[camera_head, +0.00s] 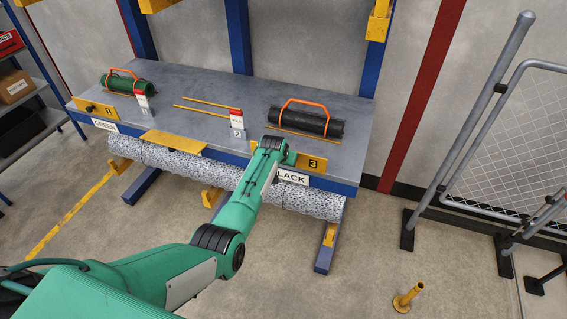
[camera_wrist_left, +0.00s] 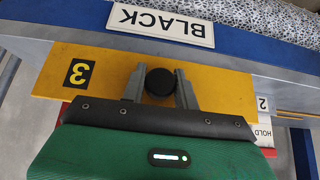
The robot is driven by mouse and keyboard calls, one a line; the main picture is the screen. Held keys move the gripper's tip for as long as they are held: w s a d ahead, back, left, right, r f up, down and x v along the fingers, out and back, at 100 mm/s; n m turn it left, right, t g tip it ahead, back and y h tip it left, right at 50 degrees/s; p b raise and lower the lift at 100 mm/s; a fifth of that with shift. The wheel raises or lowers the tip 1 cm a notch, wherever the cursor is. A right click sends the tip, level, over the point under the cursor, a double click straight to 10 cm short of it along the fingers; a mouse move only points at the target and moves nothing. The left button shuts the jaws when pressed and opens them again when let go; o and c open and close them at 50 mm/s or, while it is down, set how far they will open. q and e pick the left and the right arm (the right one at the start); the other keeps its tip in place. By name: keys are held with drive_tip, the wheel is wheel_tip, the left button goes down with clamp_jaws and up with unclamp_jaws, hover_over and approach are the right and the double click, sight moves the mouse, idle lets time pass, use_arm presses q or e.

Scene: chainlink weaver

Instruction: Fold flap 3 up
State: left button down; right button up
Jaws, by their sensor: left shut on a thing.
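In the left wrist view the flap (camera_wrist_left: 110,72) appears upside down, beside the BLACK label (camera_wrist_left: 160,24). My left gripper (camera_wrist_left: 160,84) is shut on the round black knob (camera_wrist_left: 160,80) on the flap, one finger on each side.
Flap 1 (camera_head: 97,110) and flap 2 (camera_head: 173,141) line the bench edge (camera_head: 225,158) to the left. A black roll with an orange handle (camera_head: 306,120) lies behind flap 3. A red-and-white HOLD tag (camera_head: 237,119) stands near flap 2. A wire roll (camera_head: 180,163) hangs below.

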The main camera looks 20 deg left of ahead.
use_arm(q)
drive_tip(key=shift+w+r, duration=0.1)
idle(0.5)
drive_tip(key=c, duration=1.1)
unclamp_jaws()
drive_tip(key=shift+s+r, duration=0.25)
drive_tip(key=shift+r, duration=0.15)
drive_tip(key=b+v, duration=0.1)
drive_tip(key=v, duration=1.1)
drive_tip(key=shift+r+b, duration=0.4)
drive_tip(key=shift+r, duration=0.05)
drive_tip(key=shift+f, duration=0.1)
